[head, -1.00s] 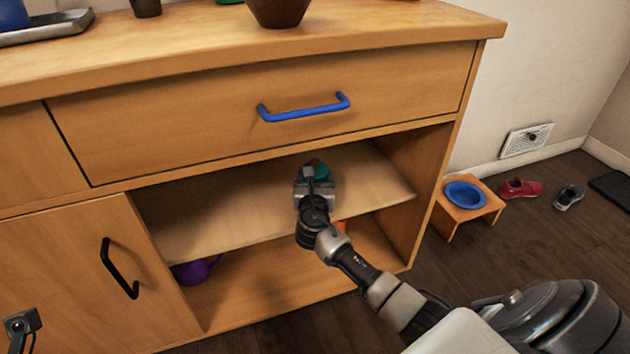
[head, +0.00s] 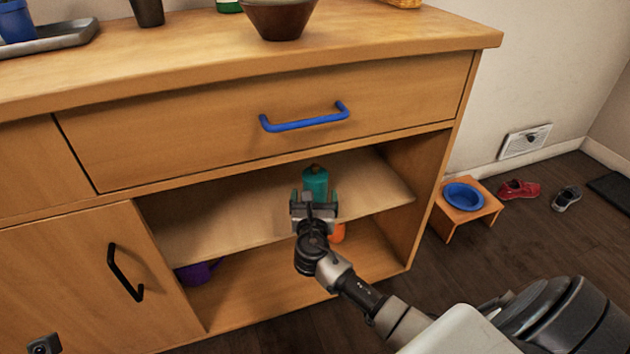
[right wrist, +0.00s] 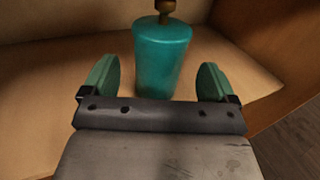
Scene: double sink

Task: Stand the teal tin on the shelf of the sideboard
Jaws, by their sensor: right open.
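The teal tin (head: 316,181) stands upright on the middle shelf (head: 235,213) of the sideboard (head: 250,110). In the right wrist view the tin (right wrist: 162,58) has a brown knob on top, and its base rests on the shelf board. My right gripper (head: 315,199) is in front of the tin at the shelf opening. In the right wrist view its green fingertips (right wrist: 158,82) are spread on either side, with gaps between them and the tin. At the lower left of the head view a small part of my left arm shows, without its fingers.
A purple object (head: 196,271) and an orange object (head: 337,233) are in the lower compartment. A blue handle (head: 304,118) sticks out from the drawer above the shelf. A bowl (head: 279,18) stands on top. The shelf is clear left and right of the tin.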

